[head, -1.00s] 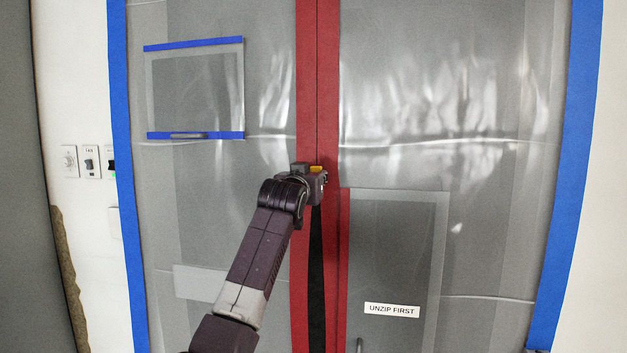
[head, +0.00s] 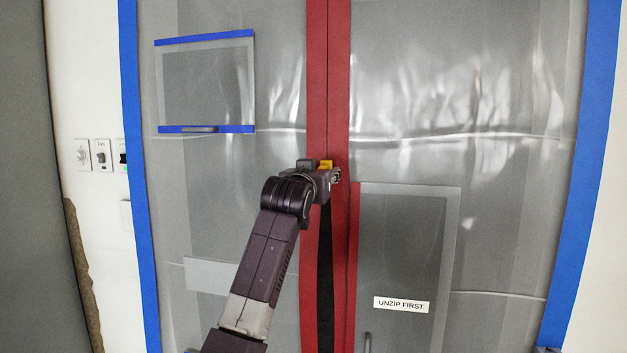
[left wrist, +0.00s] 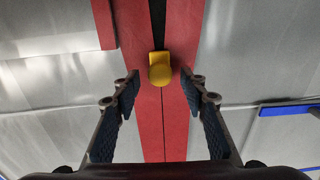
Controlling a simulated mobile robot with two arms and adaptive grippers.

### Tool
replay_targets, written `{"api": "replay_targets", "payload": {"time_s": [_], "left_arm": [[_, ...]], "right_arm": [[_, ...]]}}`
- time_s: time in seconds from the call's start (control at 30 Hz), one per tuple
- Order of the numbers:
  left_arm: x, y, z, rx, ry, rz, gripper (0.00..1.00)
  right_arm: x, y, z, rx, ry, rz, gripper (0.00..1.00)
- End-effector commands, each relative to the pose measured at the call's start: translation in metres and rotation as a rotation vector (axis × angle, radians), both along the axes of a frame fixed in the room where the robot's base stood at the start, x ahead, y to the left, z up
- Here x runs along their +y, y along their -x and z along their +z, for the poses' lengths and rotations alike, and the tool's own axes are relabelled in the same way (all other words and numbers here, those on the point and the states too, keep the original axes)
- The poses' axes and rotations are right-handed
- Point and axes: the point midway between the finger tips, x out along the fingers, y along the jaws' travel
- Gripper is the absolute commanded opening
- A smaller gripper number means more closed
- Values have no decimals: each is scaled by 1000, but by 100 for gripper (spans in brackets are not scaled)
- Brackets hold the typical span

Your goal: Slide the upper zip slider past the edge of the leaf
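The yellow upper zip slider (head: 326,165) sits on the red zip strip (head: 328,80), at the top of the black open gap (head: 325,260). It also shows in the left wrist view (left wrist: 161,69), where the gap runs upward from it. My left gripper (head: 334,178) is at the slider. In the left wrist view my left gripper (left wrist: 159,82) is open, one finger on either side of the slider's line, with visible space between slider and fingers. The grey leaf (head: 410,240) is right of the strip; its top edge is slightly lower than the slider. My right gripper is not in view.
The leaf bears an "UNZIP FIRST" label (head: 401,304) and a handle (head: 367,342). Clear plastic sheeting (head: 440,90) spans both sides, framed by blue tape (head: 585,150). A blue-taped window panel (head: 205,85) is at the upper left. Wall switches (head: 101,154) are at far left.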

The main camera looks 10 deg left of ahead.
Motion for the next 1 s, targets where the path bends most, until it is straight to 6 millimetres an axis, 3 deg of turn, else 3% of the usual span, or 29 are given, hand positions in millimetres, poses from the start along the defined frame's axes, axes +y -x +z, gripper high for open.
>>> {"api": "replay_targets", "payload": {"time_s": [0.5, 0.7, 1.0], "left_arm": [[2, 73, 0, -1, 0, 0, 40], [3, 85, 0, 0, 0, 0, 40], [3, 86, 0, 1, 0, 0, 40]], "right_arm": [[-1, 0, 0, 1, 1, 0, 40], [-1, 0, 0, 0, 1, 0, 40], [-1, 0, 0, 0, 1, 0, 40]]}}
